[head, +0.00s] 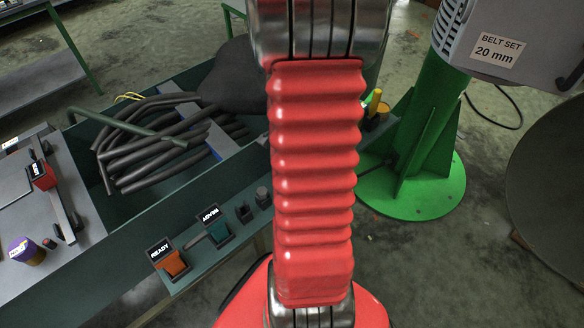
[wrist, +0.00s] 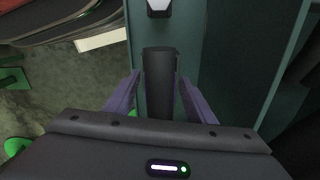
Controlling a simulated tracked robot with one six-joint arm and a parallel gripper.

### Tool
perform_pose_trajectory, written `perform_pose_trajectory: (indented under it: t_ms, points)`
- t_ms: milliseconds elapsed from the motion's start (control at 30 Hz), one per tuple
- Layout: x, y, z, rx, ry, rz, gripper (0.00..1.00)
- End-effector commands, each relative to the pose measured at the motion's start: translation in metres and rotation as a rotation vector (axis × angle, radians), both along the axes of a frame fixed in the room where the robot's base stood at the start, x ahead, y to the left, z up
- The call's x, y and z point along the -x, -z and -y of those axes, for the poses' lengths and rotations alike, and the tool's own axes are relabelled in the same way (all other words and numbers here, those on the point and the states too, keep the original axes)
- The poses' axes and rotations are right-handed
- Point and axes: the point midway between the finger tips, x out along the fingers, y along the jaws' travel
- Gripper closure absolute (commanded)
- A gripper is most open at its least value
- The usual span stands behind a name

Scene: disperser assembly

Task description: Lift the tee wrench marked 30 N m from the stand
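In the wrist view a dark grey upright cylinder, seemingly a handle (wrist: 160,66), stands between the two purple fingers of my gripper (wrist: 160,88). The fingers are apart, one on each side of it, with narrow gaps visible. I cannot tell whether it is the tee wrench, because no 30 N m marking is legible. Its lower part is hidden by the gripper body. A teal shelf (wrist: 188,22) lies below it. In the head view my red arm covers the middle, and my gripper's fingers cannot be made out.
A green trough (head: 150,235) holds several dark hoses (head: 150,150). Orange (head: 175,264) and teal (head: 219,232) blocks with READY labels sit on a ledge. A green column (head: 425,120) stands at right beneath a machine labelled BELT SET 20 mm (head: 495,50). A grey bench (head: 65,215) is left.

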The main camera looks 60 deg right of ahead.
Motion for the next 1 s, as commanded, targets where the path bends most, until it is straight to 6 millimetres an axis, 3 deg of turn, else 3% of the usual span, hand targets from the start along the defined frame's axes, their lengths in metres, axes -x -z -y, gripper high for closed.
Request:
perform_pose_trajectory:
  t_ms: [700, 1000]
  points:
    - [-0.0002, 0.0000, -0.0002, 0.000, -0.001, 0.000, 1.00]
    - [-0.0007, -0.0016, 0.0003, 0.001, -0.001, 0.001, 1.00]
